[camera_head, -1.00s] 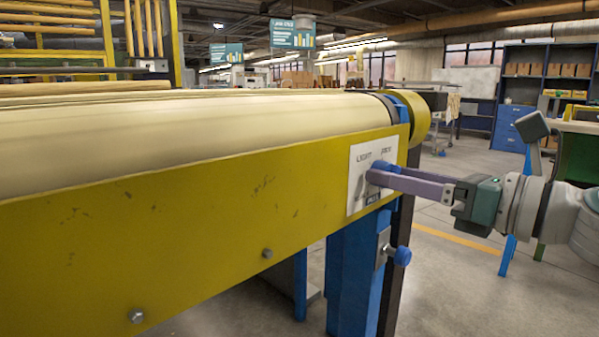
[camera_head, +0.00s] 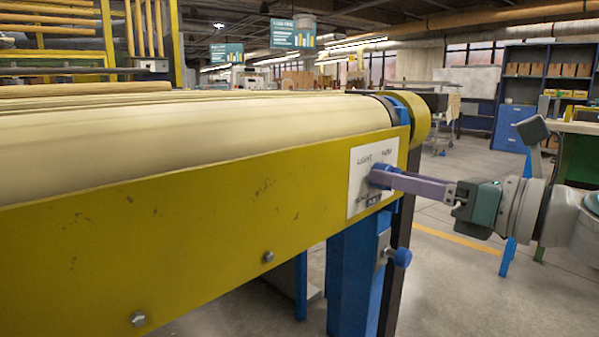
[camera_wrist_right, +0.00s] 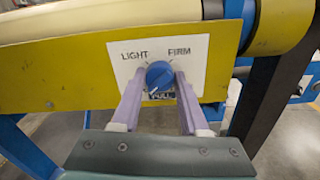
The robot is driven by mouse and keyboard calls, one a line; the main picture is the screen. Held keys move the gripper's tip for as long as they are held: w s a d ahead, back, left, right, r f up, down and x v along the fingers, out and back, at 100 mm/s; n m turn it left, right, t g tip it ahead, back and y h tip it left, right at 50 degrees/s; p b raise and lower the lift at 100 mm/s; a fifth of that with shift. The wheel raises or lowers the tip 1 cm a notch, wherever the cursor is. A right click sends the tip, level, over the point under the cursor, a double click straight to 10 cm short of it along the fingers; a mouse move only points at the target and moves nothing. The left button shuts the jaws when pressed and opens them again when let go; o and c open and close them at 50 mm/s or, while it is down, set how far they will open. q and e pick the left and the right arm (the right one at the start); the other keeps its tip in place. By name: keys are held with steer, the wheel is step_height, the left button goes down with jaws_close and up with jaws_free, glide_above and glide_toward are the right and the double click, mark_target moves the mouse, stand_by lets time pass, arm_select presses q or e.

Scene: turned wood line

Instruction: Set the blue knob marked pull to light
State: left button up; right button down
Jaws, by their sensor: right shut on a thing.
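The blue knob (camera_wrist_right: 159,74) sits on a white plate (camera_wrist_right: 200,58) lettered LIGHT at upper left and FIRM at upper right. A dark label (camera_wrist_right: 162,97) reading PULL is under the knob, partly covered. A pale mark on the knob's face points to the lower left, though it is small and blurred. My right gripper (camera_wrist_right: 160,80) is shut on the knob, one purple finger on each side. In the head view the right gripper (camera_head: 378,178) reaches the plate from the right and partly hides the knob. My left gripper is in neither view.
The plate is on a yellow machine side rail (camera_head: 200,220) below a pale roller (camera_head: 180,135). A blue leg (camera_head: 350,280) with a small blue knob (camera_head: 402,257) stands below. Open floor lies to the right.

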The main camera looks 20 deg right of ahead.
steer(key=shift+f+m+p, duration=0.1)
steer(key=shift+m+p, duration=3.5)
steer(key=shift+m, duration=4.9)
steer(key=shift+c, duration=2.1)
jaws_free()
steer(key=p+v, duration=0.1)
steer(key=v, duration=0.9)
